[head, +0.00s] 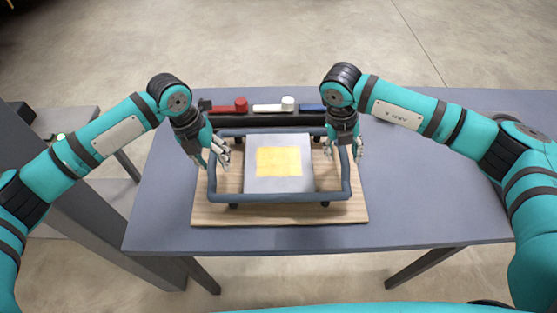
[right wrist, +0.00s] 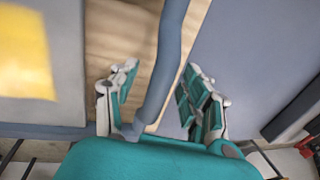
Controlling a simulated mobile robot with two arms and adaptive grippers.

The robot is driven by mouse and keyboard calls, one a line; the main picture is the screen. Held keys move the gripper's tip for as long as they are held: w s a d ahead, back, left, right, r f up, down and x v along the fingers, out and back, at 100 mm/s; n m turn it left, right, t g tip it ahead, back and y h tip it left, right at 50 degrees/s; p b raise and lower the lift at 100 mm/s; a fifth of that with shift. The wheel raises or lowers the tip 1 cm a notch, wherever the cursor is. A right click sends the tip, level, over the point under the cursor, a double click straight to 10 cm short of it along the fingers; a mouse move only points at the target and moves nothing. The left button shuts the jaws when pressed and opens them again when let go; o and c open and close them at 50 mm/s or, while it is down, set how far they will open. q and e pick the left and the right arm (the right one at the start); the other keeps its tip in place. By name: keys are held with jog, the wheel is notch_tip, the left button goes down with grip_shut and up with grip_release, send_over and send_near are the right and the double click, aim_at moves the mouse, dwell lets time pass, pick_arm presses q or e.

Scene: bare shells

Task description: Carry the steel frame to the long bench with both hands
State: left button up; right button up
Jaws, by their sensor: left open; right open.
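The steel frame (head: 255,197), a blue-grey tube loop around a pale plate with a yellow patch, rests on a wooden board (head: 215,212) on a grey table (head: 430,215). My left gripper (head: 219,158) is open at the frame's left side bar. My right gripper (head: 344,150) is open at the right side bar. In the right wrist view its open fingers (right wrist: 161,92) lie on either side of the frame's tube (right wrist: 167,60), without closing on it. Which surface is the long bench, I cannot tell.
Behind the frame lies a dark rack with a red-handled tool (head: 241,104), a white one (head: 288,103) and a blue one (head: 312,107). A grey structure (head: 70,205) and a lower surface stand at the left. The table's right part is clear.

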pick_arm(q)
jog(key=shift+c, duration=0.4)
pick_arm(e)
jog(key=shift+c, duration=0.4)
pick_arm(q)
jog(key=c, duration=0.9)
pick_arm(e)
jog(key=c, duration=0.9)
pick_arm(q)
grip_shut()
pick_arm(e)
grip_shut()
pick_arm(q)
jog(key=shift+w, duration=0.1)
pick_arm(e)
jog(key=shift+w, duration=0.1)
pick_arm(q)
jog(key=shift+r, duration=0.15)
pick_arm(e)
jog(key=shift+r, duration=0.15)
